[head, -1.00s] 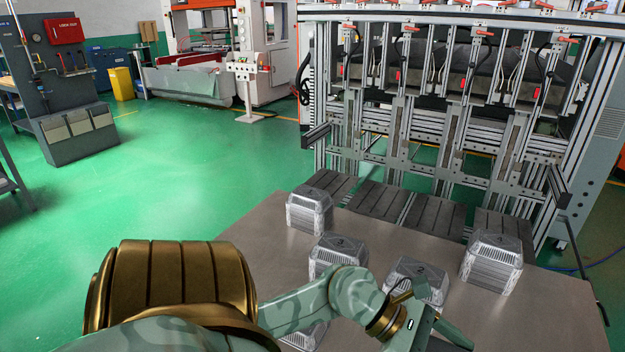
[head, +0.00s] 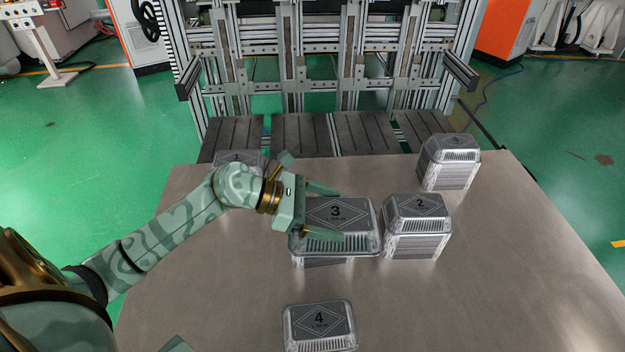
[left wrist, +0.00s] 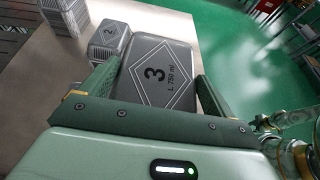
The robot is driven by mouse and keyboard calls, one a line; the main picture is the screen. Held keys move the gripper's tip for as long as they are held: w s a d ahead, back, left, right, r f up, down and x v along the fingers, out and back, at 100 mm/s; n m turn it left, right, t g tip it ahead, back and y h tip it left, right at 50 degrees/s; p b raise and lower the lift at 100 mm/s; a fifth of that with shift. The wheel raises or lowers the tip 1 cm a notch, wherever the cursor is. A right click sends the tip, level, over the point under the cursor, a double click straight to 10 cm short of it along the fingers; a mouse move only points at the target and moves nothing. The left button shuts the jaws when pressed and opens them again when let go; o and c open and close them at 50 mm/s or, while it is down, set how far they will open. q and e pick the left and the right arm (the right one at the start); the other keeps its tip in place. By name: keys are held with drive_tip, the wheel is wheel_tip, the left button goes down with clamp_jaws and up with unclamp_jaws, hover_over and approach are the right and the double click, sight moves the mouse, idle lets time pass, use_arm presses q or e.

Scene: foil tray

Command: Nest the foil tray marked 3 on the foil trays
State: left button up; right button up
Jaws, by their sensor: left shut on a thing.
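The foil tray marked 3 (head: 362,222) is upside-down-looking, silver, with a dark label on top. My left gripper (head: 338,212) is shut on it, with one finger along each side. The left wrist view shows the same tray (left wrist: 152,72) between both fingers (left wrist: 155,95). A ridged silver part shows under its lower edge; I cannot tell whether it touches. Right beside it stands a ridged stack of foil trays marked 2 (head: 417,240), also in the left wrist view (left wrist: 108,40).
A foil tray marked 1 (head: 237,157) is partly behind my left arm. A ridged stack (head: 450,170) stands at the back right. A foil tray marked 4 (head: 318,325) is at the front. The grey table (head: 520,275) is clear at right.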

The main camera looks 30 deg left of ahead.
use_arm(q)
drive_tip(key=w+a+f+n+t+y+b, duration=0.1)
drive_tip(key=w+a+f+n+b, duration=0.15)
drive_tip(key=w+a+f, duration=0.55)
drive_tip(key=shift+m, duration=0.45)
drive_tip(key=w+f+b, duration=0.1)
drive_tip(key=f, duration=0.1)
drive_tip(key=f+b, duration=0.1)
drive_tip(key=b, duration=0.1)
drive_tip(key=w+f+b, duration=0.1)
drive_tip(key=f+b, duration=0.1)
drive_tip(key=shift+w+a+f, duration=0.35)
drive_tip(key=shift+a, duration=0.05)
drive_tip(key=shift+f+b, duration=0.75)
drive_tip(key=shift+b, duration=0.1)
drive_tip(key=shift+f, duration=0.2)
use_arm(e)
drive_tip(key=s+f+g, duration=0.1)
drive_tip(key=s+f, duration=0.3)
drive_tip(key=f, duration=0.5)
drive_tip(key=shift+d+n, duration=0.25)
drive_tip(key=shift+n, duration=0.05)
